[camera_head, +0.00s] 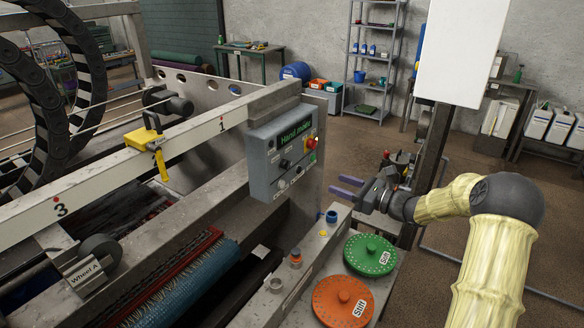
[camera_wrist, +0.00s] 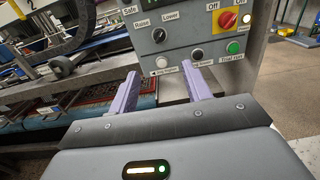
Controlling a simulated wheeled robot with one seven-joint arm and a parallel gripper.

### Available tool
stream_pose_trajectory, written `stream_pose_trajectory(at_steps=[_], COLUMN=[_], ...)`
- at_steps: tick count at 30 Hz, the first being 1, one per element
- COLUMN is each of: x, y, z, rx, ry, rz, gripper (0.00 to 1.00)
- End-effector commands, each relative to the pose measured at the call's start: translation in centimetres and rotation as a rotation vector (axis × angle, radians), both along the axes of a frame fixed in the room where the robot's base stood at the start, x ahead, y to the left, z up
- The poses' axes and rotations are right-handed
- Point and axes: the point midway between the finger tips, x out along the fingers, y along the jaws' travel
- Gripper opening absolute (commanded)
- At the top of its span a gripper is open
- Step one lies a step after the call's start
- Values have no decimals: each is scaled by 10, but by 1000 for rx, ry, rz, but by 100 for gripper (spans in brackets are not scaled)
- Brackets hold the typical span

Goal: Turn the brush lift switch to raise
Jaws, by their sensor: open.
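The grey control panel (camera_head: 285,150) stands at the machine's side, with a lit screen reading "Hand mode". Which way the knob points is too small to tell. My gripper (camera_head: 338,187) is open and empty, right of the panel and apart from it. Its two purple fingers also show in the wrist view (camera_wrist: 159,78), below the panel's lower row of buttons. Nothing is between them.
A red-and-yellow switch (camera_wrist: 228,20) and a green button (camera_wrist: 234,47) share the panel. Below my arm, a green disc (camera_head: 370,254) and an orange disc (camera_head: 343,300) lie on a ledge. The blue brush roller (camera_head: 185,285) is at lower left.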

Motion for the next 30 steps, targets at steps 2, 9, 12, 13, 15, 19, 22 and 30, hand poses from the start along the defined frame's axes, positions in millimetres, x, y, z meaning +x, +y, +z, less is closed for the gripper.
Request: stream_pose_trajectory(at_steps=[2,9,12,13,15,19,22,30], x=[3,23,32,35,42,55,64,88], y=[6,36,51,56,66,85,100,134], z=[1,3,3,3,3,3,3,2], rx=[0,-1,-1,-1,-1,-2,-3,-2], ry=[0,0,1,0,1,0,-1,0], rz=[3,4,5,5,4,3,4,2], gripper=[49,49,49,49,49,49,49,49])
